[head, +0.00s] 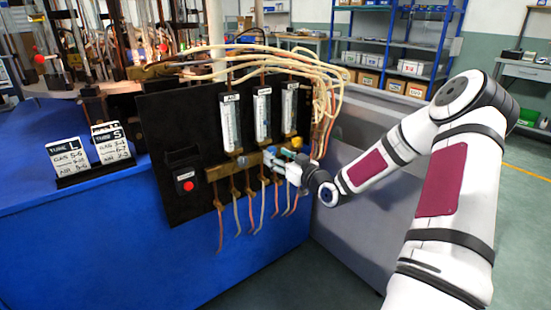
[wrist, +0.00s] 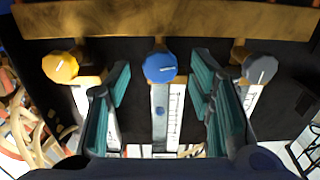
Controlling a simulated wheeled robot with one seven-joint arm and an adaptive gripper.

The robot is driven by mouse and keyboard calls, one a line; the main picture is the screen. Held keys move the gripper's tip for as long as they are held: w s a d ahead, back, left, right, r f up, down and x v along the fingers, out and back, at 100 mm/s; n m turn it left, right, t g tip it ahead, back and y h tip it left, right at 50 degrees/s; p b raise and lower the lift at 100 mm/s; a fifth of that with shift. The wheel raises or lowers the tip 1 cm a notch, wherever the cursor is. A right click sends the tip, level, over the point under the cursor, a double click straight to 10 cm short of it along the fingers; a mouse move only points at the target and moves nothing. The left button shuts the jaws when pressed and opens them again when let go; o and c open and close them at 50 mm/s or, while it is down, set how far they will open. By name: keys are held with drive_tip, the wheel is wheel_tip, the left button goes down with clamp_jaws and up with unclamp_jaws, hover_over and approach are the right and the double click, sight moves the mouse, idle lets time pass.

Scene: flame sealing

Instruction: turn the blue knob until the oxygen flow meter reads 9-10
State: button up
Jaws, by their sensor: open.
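In the wrist view, the round blue knob (wrist: 160,67) has a white pointer line and sits between the two fingers of my gripper (wrist: 161,78). My gripper is open, with a finger to each side of the knob and a visible gap on both sides. In the head view, my gripper (head: 272,158) is at the lower middle of the black panel and largely covers the blue knob. The middle flow meter (head: 262,116) stands upright above it; its label and reading are too small to make out. It also shows in the wrist view (wrist: 168,112).
A yellow knob (wrist: 60,67) and a grey knob (wrist: 260,68) flank the blue one. A red button (head: 187,185) is on the panel's lower left. Hoses (head: 315,75) arch over the panel's top right. Two cards (head: 70,157) stand on the blue bench (head: 110,240).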

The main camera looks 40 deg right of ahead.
drive_tip(key=shift+w, duration=0.85)
drive_tip(key=shift+c, duration=0.6)
drive_tip(key=c, duration=1)
drive_tip(key=shift+c, duration=0.2)
drive_tip(key=shift+n+b, duration=0.3)
drive_tip(key=shift+b, duration=0.05)
